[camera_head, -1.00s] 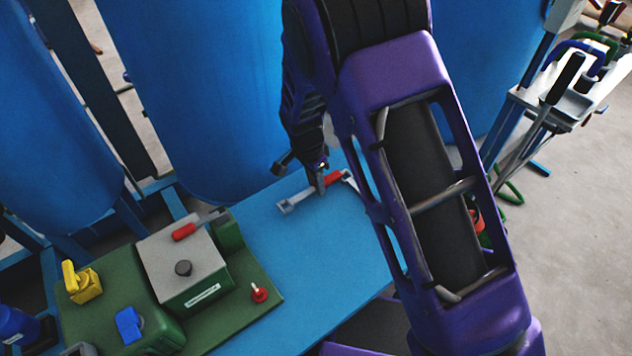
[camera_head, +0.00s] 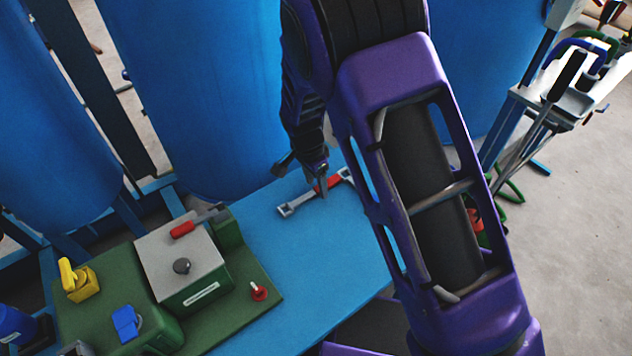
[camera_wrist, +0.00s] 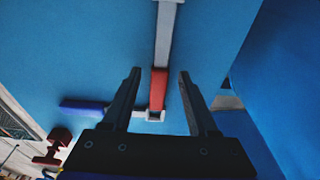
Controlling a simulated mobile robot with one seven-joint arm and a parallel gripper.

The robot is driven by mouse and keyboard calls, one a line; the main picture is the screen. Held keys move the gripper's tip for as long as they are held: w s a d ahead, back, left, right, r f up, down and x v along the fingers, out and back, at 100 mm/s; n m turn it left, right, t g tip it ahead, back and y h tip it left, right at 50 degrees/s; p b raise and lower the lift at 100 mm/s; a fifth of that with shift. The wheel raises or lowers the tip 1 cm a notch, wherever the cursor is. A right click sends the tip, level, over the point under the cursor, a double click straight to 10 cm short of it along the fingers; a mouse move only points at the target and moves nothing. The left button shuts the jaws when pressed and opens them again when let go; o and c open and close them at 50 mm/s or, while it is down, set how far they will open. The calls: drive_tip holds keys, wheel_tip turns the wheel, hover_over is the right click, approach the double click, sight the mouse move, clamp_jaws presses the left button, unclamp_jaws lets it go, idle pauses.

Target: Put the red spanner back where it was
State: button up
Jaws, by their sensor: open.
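The red spanner (camera_head: 296,204), grey metal with a red middle section, lies on the blue tabletop in the head view. In the wrist view its red section (camera_wrist: 158,88) and its grey shaft (camera_wrist: 165,35) show. My gripper (camera_head: 322,190) is over the spanner's middle, pointing down. In the wrist view my gripper (camera_wrist: 160,73) is open, with a finger on each side of the red section and a visible gap to both. Whether the fingertips reach down beside the spanner is hard to tell. My arm hides part of the table to the right of it.
A green unit (camera_head: 150,320) with a grey-topped box, yellow and blue handles and a small red knob (camera_head: 258,292) stands left of the spanner. Large blue tanks (camera_head: 190,90) rise behind. A tool rack (camera_head: 570,105) stands far right. The blue tabletop (camera_head: 300,265) is clear in front.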

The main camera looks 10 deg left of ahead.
sight(310, 193)
wheel_tip(310, 193, up, 13)
drive_tip(key=s+a+p, duration=0.1)
drive_tip(key=p, duration=0.1)
drive_tip(key=shift+s+p, duration=0.2)
drive_tip(key=shift+p, duration=0.1)
drive_tip(key=shift+a+r, duration=0.1)
idle(0.3)
